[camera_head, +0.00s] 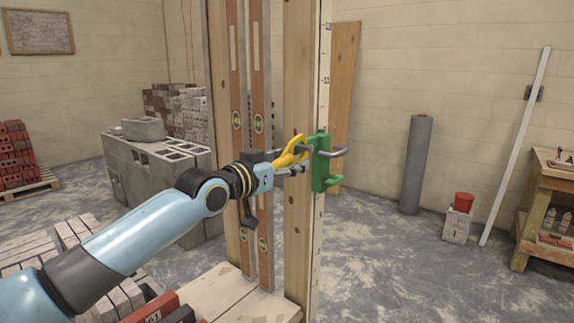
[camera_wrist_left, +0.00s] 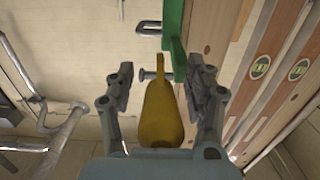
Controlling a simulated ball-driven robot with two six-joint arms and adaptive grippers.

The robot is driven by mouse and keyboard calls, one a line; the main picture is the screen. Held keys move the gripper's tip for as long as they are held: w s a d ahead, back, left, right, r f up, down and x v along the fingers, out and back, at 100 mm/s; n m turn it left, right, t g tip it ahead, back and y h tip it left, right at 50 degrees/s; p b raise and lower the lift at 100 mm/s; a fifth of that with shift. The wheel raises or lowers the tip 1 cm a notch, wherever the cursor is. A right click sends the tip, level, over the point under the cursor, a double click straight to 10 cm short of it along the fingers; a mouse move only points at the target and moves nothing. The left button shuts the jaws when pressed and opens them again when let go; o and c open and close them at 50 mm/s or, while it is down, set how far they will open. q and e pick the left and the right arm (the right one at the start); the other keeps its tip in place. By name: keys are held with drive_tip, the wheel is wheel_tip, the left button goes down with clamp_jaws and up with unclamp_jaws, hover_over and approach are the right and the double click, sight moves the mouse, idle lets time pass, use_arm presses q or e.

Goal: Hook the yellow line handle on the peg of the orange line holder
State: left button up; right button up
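The yellow line handle (camera_head: 292,153) sits at my left gripper (camera_head: 290,169), with its upper end by the holder on the wooden post. In the wrist view the handle (camera_wrist_left: 162,112) lies between the spread fingers of the left gripper (camera_wrist_left: 163,85), with gaps on both sides. The holder (camera_head: 321,168) looks green, not orange; its edge also shows in the wrist view (camera_wrist_left: 174,40). A grey peg (camera_wrist_left: 147,75) sticks out of it at the handle's tip. Whether the peg passes through the handle I cannot tell. My right gripper is not in view.
A grey bar (camera_head: 335,153) juts right from the holder. Two long levels (camera_head: 259,120) stand beside the wooden post (camera_head: 297,230). Grey blocks (camera_head: 150,165) stand behind my left arm. The floor right of the post is open up to a grey roll (camera_head: 416,165).

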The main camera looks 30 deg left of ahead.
use_arm(q)
clamp_jaws()
drive_tip(key=shift+f, duration=0.1)
idle(0.4)
drive_tip(key=shift+w, duration=0.2)
drive_tip(key=shift+w+r+b, duration=0.1)
drive_tip(key=shift+r+b, duration=0.1)
drive_tip(key=shift+b, duration=0.15)
drive_tip(key=shift+w+r, duration=0.1)
drive_tip(key=shift+w, duration=0.3)
drive_tip(key=shift+d, duration=0.1)
